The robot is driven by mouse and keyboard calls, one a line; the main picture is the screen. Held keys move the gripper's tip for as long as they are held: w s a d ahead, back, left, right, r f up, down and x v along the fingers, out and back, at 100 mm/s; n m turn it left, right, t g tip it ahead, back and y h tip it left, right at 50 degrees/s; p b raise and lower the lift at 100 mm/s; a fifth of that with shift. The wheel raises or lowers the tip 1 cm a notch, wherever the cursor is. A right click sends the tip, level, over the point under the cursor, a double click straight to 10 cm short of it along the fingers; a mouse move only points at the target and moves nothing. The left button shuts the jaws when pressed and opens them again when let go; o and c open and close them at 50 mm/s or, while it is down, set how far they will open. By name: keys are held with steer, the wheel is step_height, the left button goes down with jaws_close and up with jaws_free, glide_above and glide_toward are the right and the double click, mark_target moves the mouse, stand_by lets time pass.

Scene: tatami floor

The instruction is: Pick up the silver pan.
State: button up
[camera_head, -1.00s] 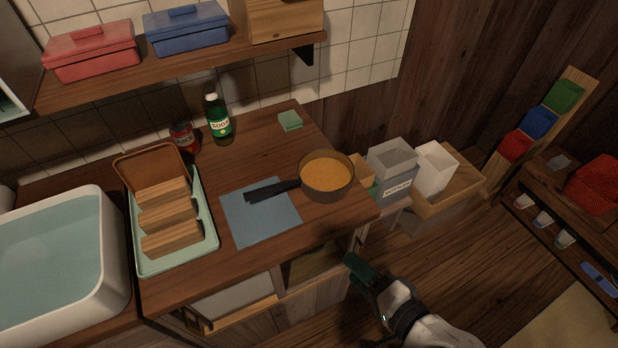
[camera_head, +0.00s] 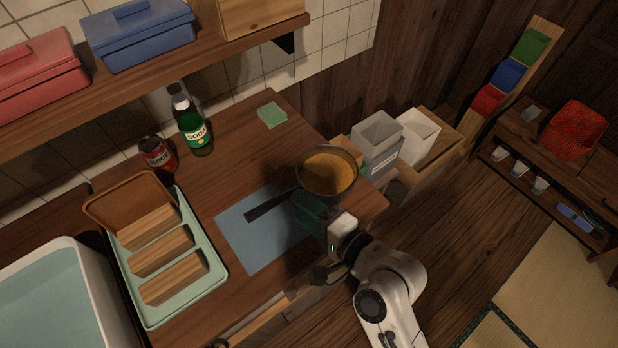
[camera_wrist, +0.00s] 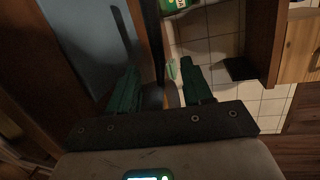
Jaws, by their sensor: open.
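The pan (camera_head: 328,174) stands at the right end of the wooden counter in the head view, its rim dark grey and its inside filled with something orange-brown. Its black handle (camera_head: 268,206) points left over a blue mat (camera_head: 240,240). My gripper (camera_head: 306,204) is open, with dark green fingers, just below the pan and close to the handle's root; it hides part of the mat. In the wrist view the two fingers (camera_wrist: 161,76) are apart. Dark strips show near them, but I cannot tell which is the handle.
A mint tray (camera_head: 170,305) with wooden blocks and a white basin (camera_head: 60,290) lie left.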

steer(key=shift+p+x, duration=0.6)
steer(key=shift+x, duration=3.35)
steer(key=shift+s+a+f, duration=0.1)
steer(key=shift+f, duration=0.05)
steer(key=shift+c, duration=0.4)
jaws_close()
